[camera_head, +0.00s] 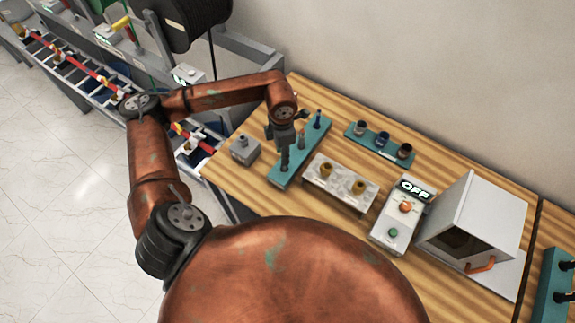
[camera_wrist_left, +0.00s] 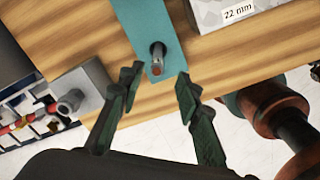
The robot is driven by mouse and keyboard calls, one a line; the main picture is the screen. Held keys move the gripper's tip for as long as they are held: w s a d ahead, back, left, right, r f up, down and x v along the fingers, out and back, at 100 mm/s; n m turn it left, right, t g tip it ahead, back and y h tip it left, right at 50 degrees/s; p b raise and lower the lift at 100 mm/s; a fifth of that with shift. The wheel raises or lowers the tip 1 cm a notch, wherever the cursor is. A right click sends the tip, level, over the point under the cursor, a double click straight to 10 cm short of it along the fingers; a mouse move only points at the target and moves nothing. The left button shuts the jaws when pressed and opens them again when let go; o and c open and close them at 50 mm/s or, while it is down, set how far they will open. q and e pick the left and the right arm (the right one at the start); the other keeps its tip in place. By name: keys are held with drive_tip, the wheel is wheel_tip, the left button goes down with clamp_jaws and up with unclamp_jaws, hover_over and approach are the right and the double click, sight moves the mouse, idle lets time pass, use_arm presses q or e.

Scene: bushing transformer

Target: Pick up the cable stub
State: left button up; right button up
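The teal rack (camera_head: 313,148) stands on the wooden bench and holds upright dark stubs. A cable stub (camera_wrist_left: 157,58) with a black sleeve and reddish-brown tip stands at the near end of this rack in the wrist view. My left gripper (camera_head: 283,137) is over that end of the rack, pointing down, and partly hides it in the head view. In the wrist view its two dark fingers (camera_wrist_left: 158,82) are open, apart on either side of the stub's tip, and not visibly touching it. My right gripper is out of view.
A grey block with a post (camera_head: 244,148) stands close left of the rack. A pale stand with two brass bushings (camera_head: 340,182), a teal rack of dark cups (camera_head: 380,142), an OFF switch box (camera_head: 398,217) and a white cabinet (camera_head: 474,225) are to the right.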

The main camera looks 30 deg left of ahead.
use_arm(q)
drive_tip(key=shift+w+f, duration=0.25)
drive_tip(key=shift+f, duration=0.2)
drive_tip(key=shift+w+f, duration=0.1)
drive_tip(key=shift+f, duration=0.25)
drive_tip(key=f+p, duration=0.1)
drive_tip(key=f, duration=0.2)
drive_tip(key=f+p, duration=0.1)
drive_tip(key=f, duration=0.1)
drive_tip(key=shift+w+f, duration=0.2)
drive_tip(key=shift+f, duration=0.7)
clamp_jaws()
